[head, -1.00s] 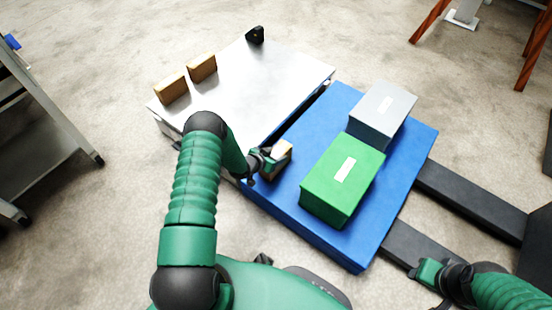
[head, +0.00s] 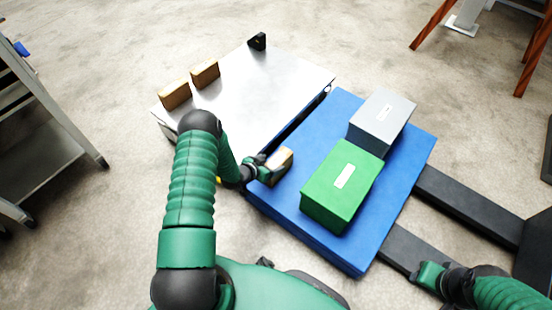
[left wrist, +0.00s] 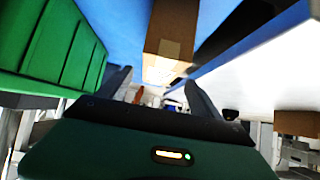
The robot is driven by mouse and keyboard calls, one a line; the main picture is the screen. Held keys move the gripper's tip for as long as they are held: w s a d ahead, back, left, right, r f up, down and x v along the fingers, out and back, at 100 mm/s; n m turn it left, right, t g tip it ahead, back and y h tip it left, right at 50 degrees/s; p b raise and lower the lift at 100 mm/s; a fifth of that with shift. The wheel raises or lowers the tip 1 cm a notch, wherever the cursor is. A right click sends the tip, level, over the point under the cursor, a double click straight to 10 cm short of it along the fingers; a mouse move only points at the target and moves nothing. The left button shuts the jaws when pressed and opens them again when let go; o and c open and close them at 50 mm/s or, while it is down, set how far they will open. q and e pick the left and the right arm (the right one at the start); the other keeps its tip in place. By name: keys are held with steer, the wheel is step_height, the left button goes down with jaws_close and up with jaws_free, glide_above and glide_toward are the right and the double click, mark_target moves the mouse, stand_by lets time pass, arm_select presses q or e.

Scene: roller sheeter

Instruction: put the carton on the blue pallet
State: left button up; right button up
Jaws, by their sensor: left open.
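A small brown carton (head: 279,167) with a pale tape strip rests on the blue pallet (head: 401,200), near its left edge beside the silver platform. My left gripper (head: 262,170) is open just left of the carton. In the left wrist view the carton (left wrist: 176,38) shows beyond and between the spread fingers of the left gripper (left wrist: 160,82), and it appears clear of them. My right gripper (head: 428,275) is at the lower right, off the pallet; its jaw opening is too small to tell.
A green box (head: 341,187) and a grey box (head: 381,122) stand on the pallet right of the carton. The silver platform (head: 262,88) holds two more brown blocks (head: 190,84) and a black piece (head: 257,41). A metal shelf (head: 40,160) stands at left.

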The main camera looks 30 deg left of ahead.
arm_select(q)
steer(key=d+p+v, duration=0.1)
steer(key=p+v, duration=0.1)
steer(key=v, duration=0.5)
steer(key=s+d+r+g+y, duration=0.15)
steer(key=d+r, duration=0.25)
steer(key=r, duration=0.5)
steer(key=d+r+g, duration=0.3)
steer(key=d+r, duration=0.1)
steer(key=r, duration=0.5)
steer(key=s+d+r+g, duration=0.1)
steer(key=s+d+r, duration=0.2)
steer(key=s+d, duration=0.2)
steer(key=s+d+r+n+g, duration=0.1)
steer(key=s+d+r, duration=0.3)
steer(key=s, duration=0.5)
steer(key=shift+d+r+g, duration=0.2)
steer(key=shift+d+g, duration=0.15)
steer(key=shift+g, duration=0.4)
arm_select(e)
steer(key=v, duration=0.3)
steer(key=shift+w+a+r, duration=0.1)
steer(key=shift+w+r, duration=0.2)
steer(key=shift+w, duration=0.05)
arm_select(q)
steer(key=shift+w+h, duration=0.1)
steer(key=shift+h, duration=0.15)
steer(key=shift+c, duration=0.4)
